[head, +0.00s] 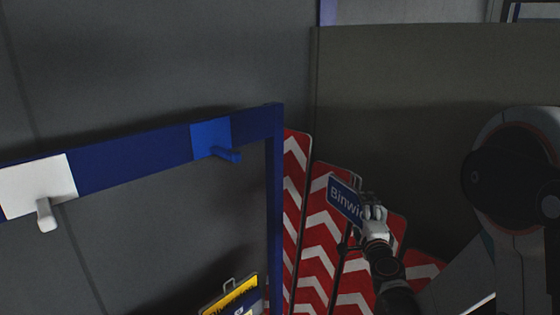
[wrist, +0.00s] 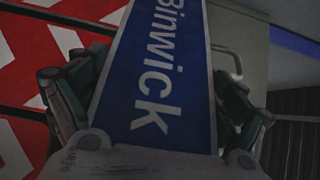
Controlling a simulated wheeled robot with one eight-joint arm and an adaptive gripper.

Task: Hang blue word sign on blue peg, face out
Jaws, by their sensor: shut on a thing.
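The blue word sign (head: 345,199) has a white border and white lettering, "Binwi" in the head view and "Binwick" in the wrist view (wrist: 160,75). My gripper (head: 373,214) is shut on it at its right end, which the fingers hide in the head view. A metal wire loop (wrist: 230,62) shows beside the sign in the wrist view. The blue peg (head: 227,154) sticks out from a blue patch on the dark blue frame's top bar (head: 130,158). The sign is right of the peg and lower in the picture, clear of it.
A white peg (head: 46,216) on a white patch is at the left of the bar. Red and white chevron boards (head: 322,235) stand behind the sign. A yellow and blue sign with a wire hanger (head: 235,298) is at the bottom.

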